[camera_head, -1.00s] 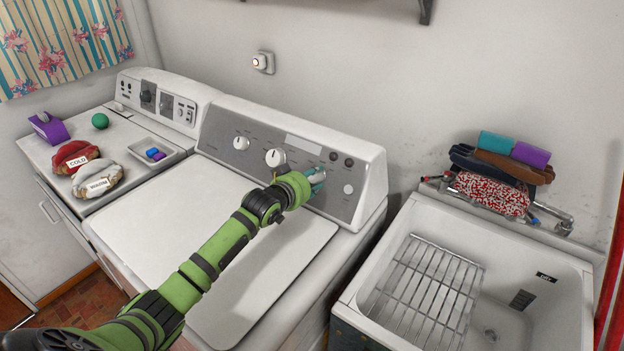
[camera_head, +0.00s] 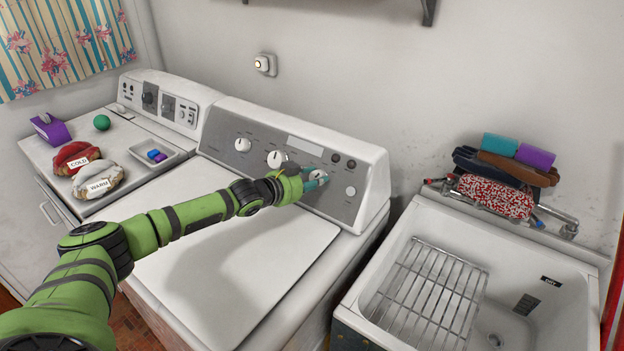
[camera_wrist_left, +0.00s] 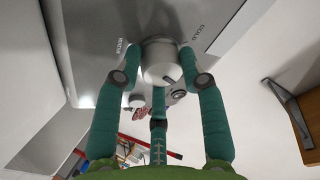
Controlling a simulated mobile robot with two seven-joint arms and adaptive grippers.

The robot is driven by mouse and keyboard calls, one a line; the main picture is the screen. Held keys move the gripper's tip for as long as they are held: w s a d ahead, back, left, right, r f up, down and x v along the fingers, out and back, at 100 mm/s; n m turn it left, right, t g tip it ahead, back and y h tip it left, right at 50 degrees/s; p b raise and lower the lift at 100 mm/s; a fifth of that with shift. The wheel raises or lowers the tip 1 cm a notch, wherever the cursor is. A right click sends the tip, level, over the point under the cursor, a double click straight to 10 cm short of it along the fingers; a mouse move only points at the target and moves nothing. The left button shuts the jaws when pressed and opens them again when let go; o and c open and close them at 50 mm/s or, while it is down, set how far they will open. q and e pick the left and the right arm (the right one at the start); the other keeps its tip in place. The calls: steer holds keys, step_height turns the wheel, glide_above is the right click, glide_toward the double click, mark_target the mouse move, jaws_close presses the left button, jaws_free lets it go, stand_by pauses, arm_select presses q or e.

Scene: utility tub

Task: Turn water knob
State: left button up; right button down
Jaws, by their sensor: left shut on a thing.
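The water knob (camera_head: 317,175) is a white round knob, the rightmost of the large ones on the washer's grey control panel (camera_head: 340,204). My left gripper (camera_head: 313,182), with teal fingers, is at this knob and shut on it. In the left wrist view the knob (camera_wrist_left: 158,62) sits between the fingers of my left gripper (camera_wrist_left: 157,85), two at the sides and one below. Small lettering shows on the panel on both sides of it; one label appears to read COLD. The fingers partly hide the knob in the head view. My right gripper is not in view.
Two more knobs, the left one (camera_head: 243,145) and the middle one (camera_head: 275,158), are on the panel. A sink tub (camera_head: 403,225) with a wire rack (camera_head: 432,290) stands at right. COLD and WARM bags (camera_head: 98,186) lie at left. The washer lid (camera_head: 240,265) is clear.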

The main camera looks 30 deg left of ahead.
arm_select(q)
steer(key=shift+w+r+m+g+h+p, duration=0.15)
steer(key=shift+r+m+h+p, duration=0.1)
steer(key=shift+m+p, duration=0.5)
steer(key=shift+r+m+g+h+p, duration=0.15)
steer(key=shift+m+h+p, duration=0.15)
steer(key=shift+m, duration=0.75)
steer(key=o, duration=1.1)
steer(key=shift+f, duration=0.15)
